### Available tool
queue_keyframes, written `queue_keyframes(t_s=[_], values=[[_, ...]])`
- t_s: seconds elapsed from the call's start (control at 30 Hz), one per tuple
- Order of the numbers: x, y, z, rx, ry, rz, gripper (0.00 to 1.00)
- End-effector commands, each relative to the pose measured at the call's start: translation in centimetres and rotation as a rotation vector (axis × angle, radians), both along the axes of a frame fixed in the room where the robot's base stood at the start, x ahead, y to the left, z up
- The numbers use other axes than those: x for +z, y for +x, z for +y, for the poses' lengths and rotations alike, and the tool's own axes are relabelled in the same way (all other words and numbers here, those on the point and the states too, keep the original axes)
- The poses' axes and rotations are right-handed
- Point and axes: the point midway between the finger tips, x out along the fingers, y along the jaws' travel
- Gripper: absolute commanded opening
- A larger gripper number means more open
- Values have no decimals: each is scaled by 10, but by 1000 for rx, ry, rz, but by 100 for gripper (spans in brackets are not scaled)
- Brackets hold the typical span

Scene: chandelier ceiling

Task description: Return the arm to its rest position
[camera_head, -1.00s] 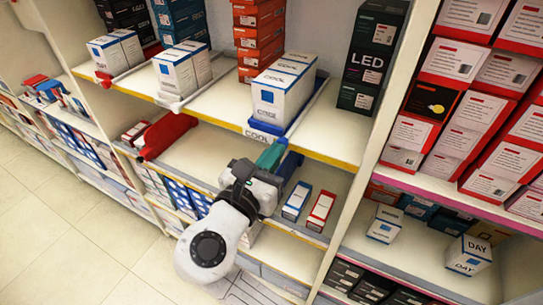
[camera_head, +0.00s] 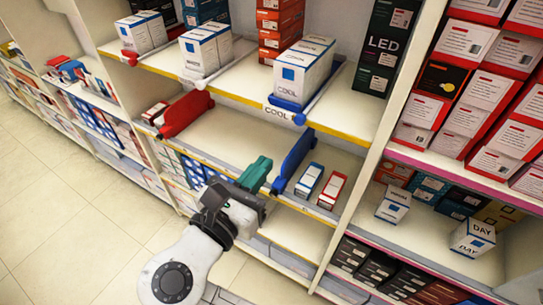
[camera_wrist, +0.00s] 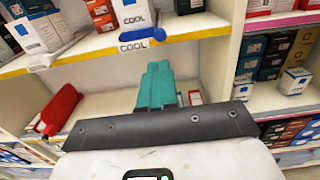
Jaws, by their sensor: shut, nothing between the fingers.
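My gripper (camera_head: 256,172) has teal fingers and is at the end of my white and grey arm, in the lower middle of the head view. Its fingers are together with nothing between them. It is in front of the middle shelf (camera_head: 225,135), just left of a blue divider (camera_head: 293,160), and I cannot tell the exact gap to the shelf edge. In the wrist view the teal fingers (camera_wrist: 158,86) point toward the shelf, below a COOL label.
White COOL boxes (camera_head: 303,68) stand on the shelf above. A red divider (camera_head: 185,113) is to the left. Two small boxes (camera_head: 320,185) lie right of the blue divider. A red-boxed shelf unit is at right. The tiled floor (camera_head: 75,215) at left is clear.

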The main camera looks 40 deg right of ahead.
Motion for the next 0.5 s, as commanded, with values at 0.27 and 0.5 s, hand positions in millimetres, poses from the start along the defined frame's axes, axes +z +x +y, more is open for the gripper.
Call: queue_keyframes(t_s=[0.27,0.5], values=[[0,-6,18,0,-1,1,0],[-7,-6,11,0,31,-14,0]])
